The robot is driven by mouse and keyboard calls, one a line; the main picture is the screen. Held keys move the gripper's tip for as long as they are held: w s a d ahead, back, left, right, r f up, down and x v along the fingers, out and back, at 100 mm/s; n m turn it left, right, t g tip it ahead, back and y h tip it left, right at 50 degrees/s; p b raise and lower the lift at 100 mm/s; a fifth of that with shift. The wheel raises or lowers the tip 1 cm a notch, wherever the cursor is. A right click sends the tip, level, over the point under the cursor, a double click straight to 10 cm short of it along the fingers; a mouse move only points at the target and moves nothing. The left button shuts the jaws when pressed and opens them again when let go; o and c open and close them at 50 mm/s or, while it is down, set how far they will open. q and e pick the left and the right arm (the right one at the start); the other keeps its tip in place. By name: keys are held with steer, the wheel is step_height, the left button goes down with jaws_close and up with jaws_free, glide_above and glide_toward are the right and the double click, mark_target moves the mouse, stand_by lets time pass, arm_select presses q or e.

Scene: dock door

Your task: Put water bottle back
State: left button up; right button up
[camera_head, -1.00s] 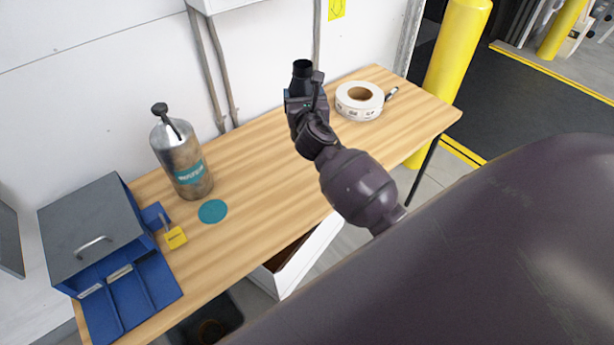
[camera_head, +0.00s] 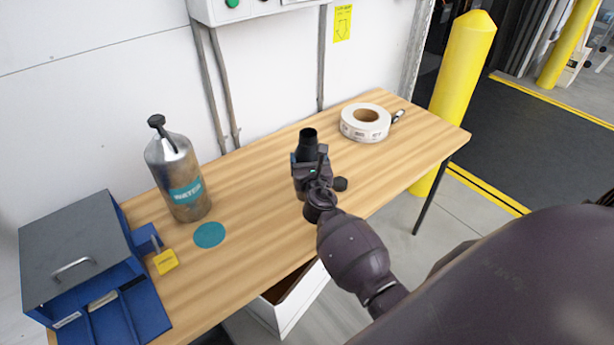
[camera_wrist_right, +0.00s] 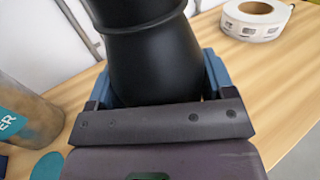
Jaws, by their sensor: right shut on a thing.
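The water bottle (camera_head: 180,182) is a worn silver flask with a teal "WATER" label and a black cap. It stands upright on the wooden table, beside and behind a flat teal disc (camera_head: 209,235). In the right wrist view part of the bottle (camera_wrist_right: 28,118) shows at the left edge. My right gripper (camera_head: 309,160) is shut on a black, bottle-shaped thing (camera_wrist_right: 155,65), apart from the water bottle and to its right. The thing's round dark top shows above the jaws in the head view; its lower part is hidden. My left gripper is not in view.
A blue box with a grey lid (camera_head: 75,250) and a yellow tag (camera_head: 166,262) are at the left. A white tape roll (camera_head: 365,122) lies at the far right of the table (camera_head: 255,185). A yellow post (camera_head: 462,80) stands beyond.

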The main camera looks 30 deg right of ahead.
step_height(320, 180, down, 4)
steer(key=b, duration=0.2)
steer(key=shift+f+b, duration=0.15)
steer(key=shift+b, duration=0.15)
steer(key=shift+f, duration=0.15)
steer(key=o, duration=0.7)
steer(key=shift+f, duration=0.15)
steer(key=shift+c, duration=0.2)
steer(key=o, duration=0.4)
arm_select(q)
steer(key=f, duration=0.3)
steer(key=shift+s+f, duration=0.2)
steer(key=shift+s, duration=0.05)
arm_select(e)
steer(key=shift+o, duration=0.2)
